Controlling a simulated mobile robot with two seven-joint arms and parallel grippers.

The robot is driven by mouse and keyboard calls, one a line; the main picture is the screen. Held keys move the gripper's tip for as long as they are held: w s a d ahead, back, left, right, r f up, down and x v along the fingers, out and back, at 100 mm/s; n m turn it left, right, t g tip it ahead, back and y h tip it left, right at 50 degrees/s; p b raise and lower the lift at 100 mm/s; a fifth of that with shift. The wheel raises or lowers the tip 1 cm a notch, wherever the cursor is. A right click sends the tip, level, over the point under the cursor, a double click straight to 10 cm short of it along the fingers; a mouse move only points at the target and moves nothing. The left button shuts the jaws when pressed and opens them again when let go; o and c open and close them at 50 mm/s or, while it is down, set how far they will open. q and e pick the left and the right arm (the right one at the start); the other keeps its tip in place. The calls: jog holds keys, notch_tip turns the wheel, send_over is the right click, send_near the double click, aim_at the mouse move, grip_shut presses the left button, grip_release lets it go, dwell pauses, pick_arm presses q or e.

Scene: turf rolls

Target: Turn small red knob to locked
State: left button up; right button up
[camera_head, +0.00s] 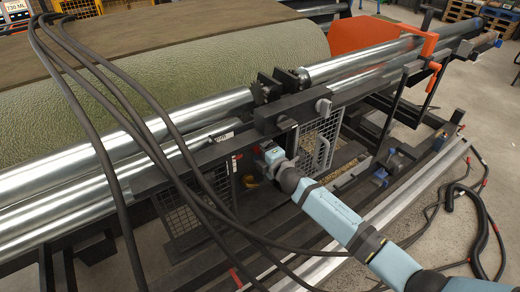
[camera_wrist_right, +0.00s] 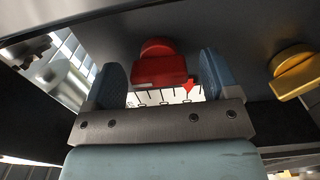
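The small red knob (camera_wrist_right: 160,63) shows in the right wrist view, mounted on a dark panel. A white scale plate (camera_wrist_right: 165,96) with black tick marks and a red pointer mark lies beside it. My right gripper (camera_wrist_right: 165,80) is open, with one blue-grey finger on each side of the knob and a visible gap to each. In the head view my right arm reaches in from the lower right, and its gripper (camera_head: 266,155) is at the machine's dark frame. The knob is hard to make out there. My left gripper is not in view.
A yellow knob (camera_wrist_right: 293,72) sits to the right of the red one on the panel. Black hoses (camera_head: 150,140) hang across the left of the head view. Steel rollers (camera_head: 200,105), a mesh guard (camera_head: 318,140) and an orange bracket (camera_head: 370,36) surround the arm.

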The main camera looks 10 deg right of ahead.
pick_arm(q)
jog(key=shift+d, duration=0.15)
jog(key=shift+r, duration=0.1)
pick_arm(e)
jog(key=v, duration=1.4)
jog(key=shift+w, duration=0.1)
jog(key=shift+f, duration=0.1)
jog(key=s+a+f+m+g+h, duration=0.1)
jog(key=s+f+m+g, duration=0.1)
jog(key=s+f+m, duration=0.45)
jog(key=s+f+m+g+h, duration=0.1)
jog(key=s+f+m+g, duration=0.15)
jog(key=s+m, duration=0.7)
jog(key=s+a+f+m+g+h, duration=0.15)
jog(key=s+f+m, duration=0.3)
jog(key=s, duration=0.75)
pick_arm(q)
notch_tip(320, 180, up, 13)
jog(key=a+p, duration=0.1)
jog(key=p, duration=1.4)
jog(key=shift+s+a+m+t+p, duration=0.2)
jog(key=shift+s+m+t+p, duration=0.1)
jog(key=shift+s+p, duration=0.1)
pick_arm(e)
notch_tip(320, 180, up, 13)
jog(key=d, duration=0.2)
jog(key=shift+f+n, duration=0.25)
jog(key=shift+n, duration=0.2)
